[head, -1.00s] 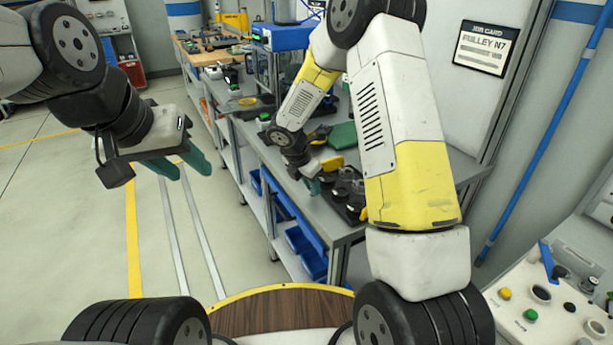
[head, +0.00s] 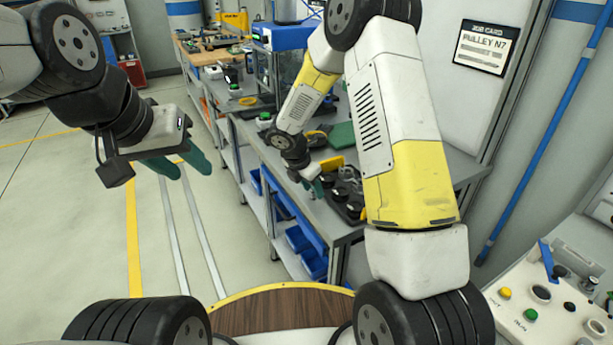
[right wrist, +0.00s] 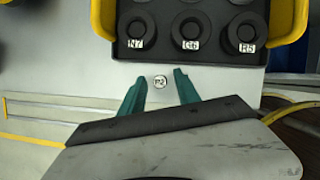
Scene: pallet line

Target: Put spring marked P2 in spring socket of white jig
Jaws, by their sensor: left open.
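In the head view the right gripper (head: 316,187) is low over the bench beside a black tray, and the spring cannot be made out there. My left gripper (head: 192,171) is open and empty over the floor, left of the bench. I cannot make out the white jig.
The black tray (right wrist: 190,55) with yellow handles holds round black parts labelled N7, G6 and R5, just beyond my right fingertips. A green block (head: 342,135) and a blue device (head: 282,37) are farther along the bench. Blue bins (head: 300,240) sit below.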

